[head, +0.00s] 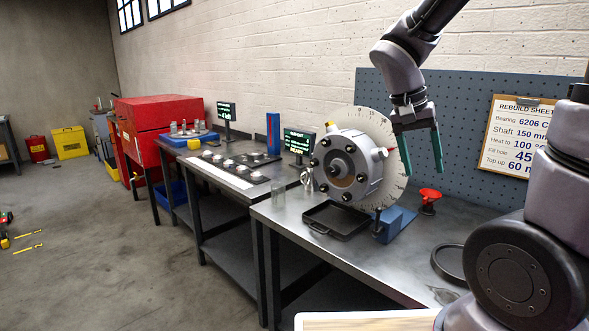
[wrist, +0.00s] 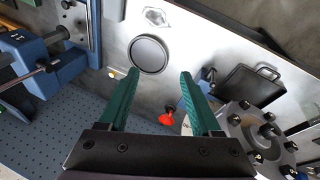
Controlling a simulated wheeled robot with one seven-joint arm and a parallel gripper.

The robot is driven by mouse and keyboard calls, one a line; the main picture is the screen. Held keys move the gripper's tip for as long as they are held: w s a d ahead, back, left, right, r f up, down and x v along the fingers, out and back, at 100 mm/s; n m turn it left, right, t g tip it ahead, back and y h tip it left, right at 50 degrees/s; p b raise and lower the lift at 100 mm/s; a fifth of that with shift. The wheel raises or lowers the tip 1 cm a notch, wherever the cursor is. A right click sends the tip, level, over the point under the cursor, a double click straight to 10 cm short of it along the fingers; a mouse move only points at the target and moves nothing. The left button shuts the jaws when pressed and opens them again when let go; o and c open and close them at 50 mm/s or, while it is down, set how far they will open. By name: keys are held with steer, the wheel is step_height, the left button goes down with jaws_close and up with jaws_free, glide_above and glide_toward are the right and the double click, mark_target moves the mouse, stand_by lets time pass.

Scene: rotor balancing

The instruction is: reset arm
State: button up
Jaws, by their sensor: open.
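My gripper (head: 422,152) hangs from my arm at the upper right in the head view, just right of the rotor. Its two green fingers are apart with nothing between them, pointing down; they also show in the wrist view (wrist: 158,85). The rotor (head: 348,165) is a grey hub with dark bolts in front of a large pale graduated disc (head: 393,190). It stands on the near metal bench. In the wrist view, the hub (wrist: 262,130) is at the lower right, apart from the fingers.
The near bench (head: 300,225) carries a black tray (head: 335,220), a red funnel-like piece (head: 429,197) and a dark ring (head: 447,262). A blue pegboard (head: 450,130) with a rebuild sheet (head: 520,140) stands behind. A second bench with two small screens and a red cabinet (head: 150,112) are farther left.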

steer(key=s+a+r+n+t+y, duration=0.1)
steer(key=s+r+t+y, duration=0.1)
steer(key=r, duration=0.4)
steer(key=s+a+r+n+t+y, duration=0.1)
steer(key=s+r+t+y, duration=0.2)
steer(key=r+t+y, duration=0.1)
steer(key=shift+r+t, duration=0.5)
steer(key=shift+r, duration=0.45)
steer(key=shift+a, duration=0.1)
stand_by(0.6)
